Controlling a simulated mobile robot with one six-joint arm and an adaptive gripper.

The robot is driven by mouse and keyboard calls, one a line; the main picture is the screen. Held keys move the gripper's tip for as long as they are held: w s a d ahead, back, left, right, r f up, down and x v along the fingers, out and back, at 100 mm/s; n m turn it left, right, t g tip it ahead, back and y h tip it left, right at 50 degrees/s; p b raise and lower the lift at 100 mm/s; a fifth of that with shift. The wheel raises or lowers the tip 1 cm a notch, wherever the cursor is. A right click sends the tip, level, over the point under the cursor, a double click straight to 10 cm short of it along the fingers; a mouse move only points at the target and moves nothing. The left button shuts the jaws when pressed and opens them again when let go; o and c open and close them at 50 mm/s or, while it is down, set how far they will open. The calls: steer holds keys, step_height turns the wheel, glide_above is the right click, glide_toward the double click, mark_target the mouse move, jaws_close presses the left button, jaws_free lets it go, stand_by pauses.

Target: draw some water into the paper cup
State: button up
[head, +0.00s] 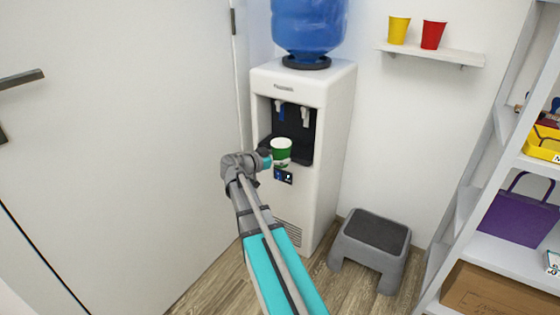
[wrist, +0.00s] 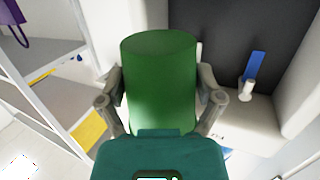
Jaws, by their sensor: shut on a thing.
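The paper cup (head: 281,153) is green with a white inside and stands upright, open end up, in my gripper (head: 268,158). My gripper is shut around its side, in front of the water dispenser's (head: 327,110) dark recess. The wrist view looks upside down; there the green cup (wrist: 158,85) sits between the two fingers of my gripper (wrist: 161,90). A blue-marked tap (head: 280,107) and a second pale tap (head: 305,116) hang in the recess, above the cup and behind it. The blue lever (wrist: 255,67) shows beside the cup. The inside's contents cannot be made out.
A blue water bottle (head: 307,25) tops the dispenser. A wall shelf (head: 450,57) holds a yellow cup (head: 398,30) and a red cup (head: 432,35). A grey step stool (head: 372,245) stands right of the dispenser. A white rack (head: 512,160) is at right, a door (head: 110,130) at left.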

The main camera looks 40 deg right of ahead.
steer(key=shift+d, duration=0.2)
stand_by(0.3)
steer(key=shift+w+d, duration=0.85)
steer(key=shift+d, duration=1.15)
steer(key=shift+w+d, duration=0.85)
steer(key=shift+d, duration=1.1)
steer(key=shift+w+d, duration=0.85)
steer(key=shift+d, duration=1.15)
steer(key=shift+w+d, duration=0.2)
steer(key=shift+d, duration=0.35)
steer(key=shift+w+d, duration=0.2)
steer(key=shift+d, duration=0.3)
steer(key=shift+a, duration=0.1)
steer(key=shift+s+a, duration=0.3)
steer(key=shift+a, duration=0.45)
steer(key=shift+s+a, duration=0.35)
steer(key=shift+a, duration=0.4)
steer(key=shift+s+a, duration=0.3)
steer(key=shift+a, duration=0.45)
